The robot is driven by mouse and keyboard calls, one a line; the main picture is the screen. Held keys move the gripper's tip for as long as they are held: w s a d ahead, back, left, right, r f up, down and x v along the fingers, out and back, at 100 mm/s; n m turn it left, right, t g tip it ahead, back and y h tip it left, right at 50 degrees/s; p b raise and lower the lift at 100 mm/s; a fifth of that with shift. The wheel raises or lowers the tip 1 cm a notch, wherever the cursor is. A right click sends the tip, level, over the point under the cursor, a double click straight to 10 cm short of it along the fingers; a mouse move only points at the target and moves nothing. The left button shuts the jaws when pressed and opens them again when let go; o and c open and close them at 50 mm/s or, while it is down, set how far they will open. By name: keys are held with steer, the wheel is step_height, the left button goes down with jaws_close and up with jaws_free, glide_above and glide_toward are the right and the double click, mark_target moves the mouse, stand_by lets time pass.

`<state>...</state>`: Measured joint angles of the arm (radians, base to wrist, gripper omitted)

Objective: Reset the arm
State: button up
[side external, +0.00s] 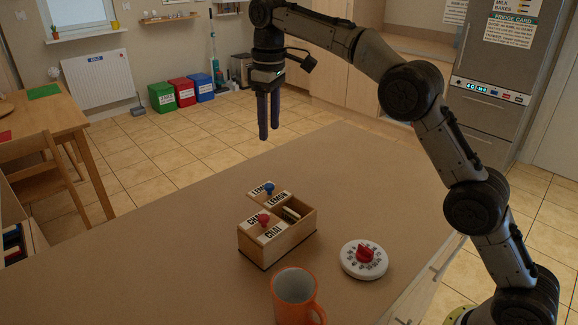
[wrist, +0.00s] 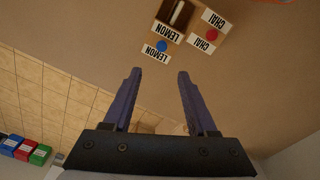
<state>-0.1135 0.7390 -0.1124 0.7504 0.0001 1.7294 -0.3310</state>
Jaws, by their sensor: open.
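My gripper (side external: 269,136) is raised in the air above the far part of the counter, fingers pointing down, open and empty. In the wrist view its two fingers (wrist: 160,72) stand apart with nothing between them. The wooden tea box (side external: 292,241) is on the counter, nearer the side camera than my gripper and apart from it. Its CHAI lid with a red knob (side external: 264,219) covers one compartment. Its LEMON lid with a blue knob (side external: 269,188) sticks out past the box, leaving part of a compartment open with pale packets (side external: 291,214) inside.
A white dial with a red knob (side external: 364,258) lies right of the box. An orange mug (side external: 295,292) stands at the front edge of the picture. The brown counter (side external: 170,265) is clear left of the box. Beyond it are a tiled floor and coloured bins (side external: 181,92).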

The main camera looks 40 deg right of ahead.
steer(key=s+d+r+t, duration=0.2)
steer(key=s+d+r, duration=0.1)
steer(key=s+r, duration=0.75)
steer(key=s+d+r+m+t, duration=0.1)
steer(key=s+d+r, duration=0.1)
steer(key=s, duration=0.9)
steer(key=s+d+f+m+t, duration=0.1)
steer(key=s+f+m, duration=0.3)
steer(key=s+f, duration=1.2)
step_height(320, 180, down, 3)
steer(key=shift+r+t, duration=0.15)
steer(key=shift+t, duration=0.45)
steer(key=shift+d, duration=0.1)
